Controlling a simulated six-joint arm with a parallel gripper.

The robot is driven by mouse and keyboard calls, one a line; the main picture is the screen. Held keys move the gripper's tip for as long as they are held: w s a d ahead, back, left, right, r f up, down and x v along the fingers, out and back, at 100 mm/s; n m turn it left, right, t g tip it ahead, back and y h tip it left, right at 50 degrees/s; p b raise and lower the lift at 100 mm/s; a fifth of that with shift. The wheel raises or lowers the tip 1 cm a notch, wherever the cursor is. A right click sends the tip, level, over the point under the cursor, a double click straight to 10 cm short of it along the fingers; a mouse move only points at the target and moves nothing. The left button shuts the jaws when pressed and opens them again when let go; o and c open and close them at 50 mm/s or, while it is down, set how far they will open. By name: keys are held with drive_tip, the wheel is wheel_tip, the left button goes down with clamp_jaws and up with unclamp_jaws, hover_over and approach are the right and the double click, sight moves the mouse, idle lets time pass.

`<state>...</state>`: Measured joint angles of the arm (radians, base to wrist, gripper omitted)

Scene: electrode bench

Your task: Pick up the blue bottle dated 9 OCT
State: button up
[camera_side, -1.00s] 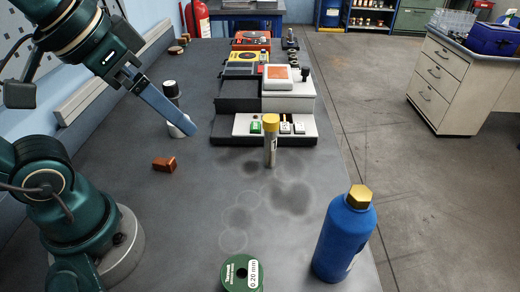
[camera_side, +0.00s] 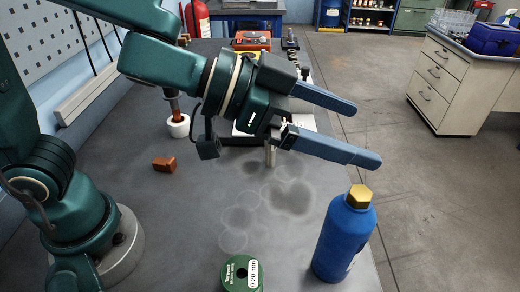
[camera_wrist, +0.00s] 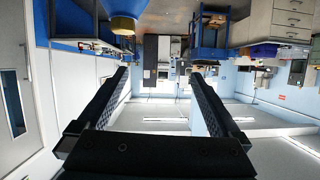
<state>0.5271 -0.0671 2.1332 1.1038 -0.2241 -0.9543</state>
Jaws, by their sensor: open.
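The blue bottle (camera_side: 338,240) has a gold cap and stands upright at the front right of the bench. My gripper (camera_side: 365,135) is open and empty, above and behind the bottle in the side view. Its near fingertip is a little above the cap, apart from it in the picture. In the wrist view my open fingers (camera_wrist: 160,72) have nothing between them. A gold cap (camera_wrist: 122,25) with a blue body above it shows at the top there, apparently the bottle seen inverted.
A green spool marked 0.20 mm (camera_side: 236,274) is left of the bottle. A brown block (camera_side: 164,164) and a white-based item (camera_side: 179,127) lie further left. A slim vial (camera_side: 271,157) is partly hidden behind my gripper. The bench middle is clear; its right edge is near the bottle.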

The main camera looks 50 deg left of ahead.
sight(324, 226)
drive_tip(key=s+d, duration=0.1)
drive_tip(key=s+d+f+m+g+h, duration=0.1)
drive_tip(key=s+d+g, duration=0.1)
drive_tip(key=shift+d+f+m+h, duration=0.3)
drive_tip(key=shift+f+h, duration=0.1)
drive_tip(key=shift+w+a+f, duration=0.1)
drive_tip(key=shift+a+f, duration=0.05)
drive_tip(key=shift+f, duration=0.8)
wheel_tip(324, 226, down, 10)
drive_tip(key=shift+w+f, duration=0.1)
drive_tip(key=shift+f, duration=0.1)
drive_tip(key=shift+x, duration=2.55)
clamp_jaws()
